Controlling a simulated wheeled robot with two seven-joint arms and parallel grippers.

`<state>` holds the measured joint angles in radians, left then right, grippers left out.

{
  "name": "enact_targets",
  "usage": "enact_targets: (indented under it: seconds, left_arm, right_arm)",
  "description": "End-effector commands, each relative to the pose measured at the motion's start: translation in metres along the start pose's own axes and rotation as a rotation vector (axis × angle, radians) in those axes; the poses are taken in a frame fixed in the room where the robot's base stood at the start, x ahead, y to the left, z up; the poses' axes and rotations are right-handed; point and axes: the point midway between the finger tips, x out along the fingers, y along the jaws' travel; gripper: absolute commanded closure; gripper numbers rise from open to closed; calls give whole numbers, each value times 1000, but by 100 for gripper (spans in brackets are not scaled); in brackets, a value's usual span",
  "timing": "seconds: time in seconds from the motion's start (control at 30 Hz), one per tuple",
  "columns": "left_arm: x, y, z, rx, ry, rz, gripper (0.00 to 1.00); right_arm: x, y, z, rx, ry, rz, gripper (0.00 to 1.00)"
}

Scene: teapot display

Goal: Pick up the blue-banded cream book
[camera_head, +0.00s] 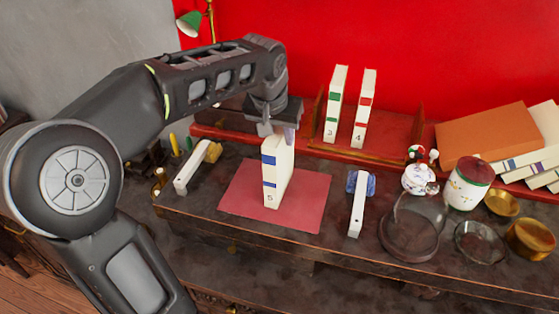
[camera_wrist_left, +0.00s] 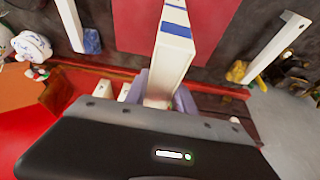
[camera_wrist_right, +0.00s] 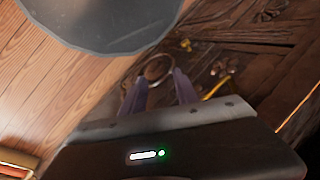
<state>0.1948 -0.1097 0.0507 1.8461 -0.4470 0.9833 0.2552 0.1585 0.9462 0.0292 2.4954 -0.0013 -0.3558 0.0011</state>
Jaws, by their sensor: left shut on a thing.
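The blue-banded cream book (camera_head: 278,172) stands upright on a red mat (camera_head: 235,196) on the dark table, its spine marked with a 5. My left gripper (camera_head: 277,132) is at the top of this book, behind its spine. In the left wrist view, the book (camera_wrist_left: 172,50) runs up from between the fingers of my left gripper (camera_wrist_left: 160,98), which is shut on it. Whether its base touches the mat cannot be told. My right gripper (camera_wrist_right: 160,90) shows only in the right wrist view, its fingers apart with nothing between them, near a wooden drawer front.
A red shelf (camera_head: 375,150) behind holds a green-banded book (camera_head: 335,105) and a red-banded book (camera_head: 363,110). A glass dome (camera_head: 410,225), lidded jar (camera_head: 468,183) and brass bowls (camera_head: 530,240) crowd the right.

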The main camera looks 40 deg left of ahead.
Motion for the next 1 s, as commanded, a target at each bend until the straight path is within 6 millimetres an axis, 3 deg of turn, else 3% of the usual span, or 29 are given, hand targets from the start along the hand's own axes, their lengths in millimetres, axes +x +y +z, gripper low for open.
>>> enact_targets:
  seconds: [0.7,0.87,1.0]
  left_arm:
    - [-3,0,-2,0,4,0,100]
    - [-12,0,-6,0,6,0,100]
    - [-32,1,-14,1,8,1,100]
  right_arm:
    - [-2,-1,0,0,0,0,64]
    - [-5,-2,0,0,0,0,64]
    - [-4,-2,0,0,0,0,64]
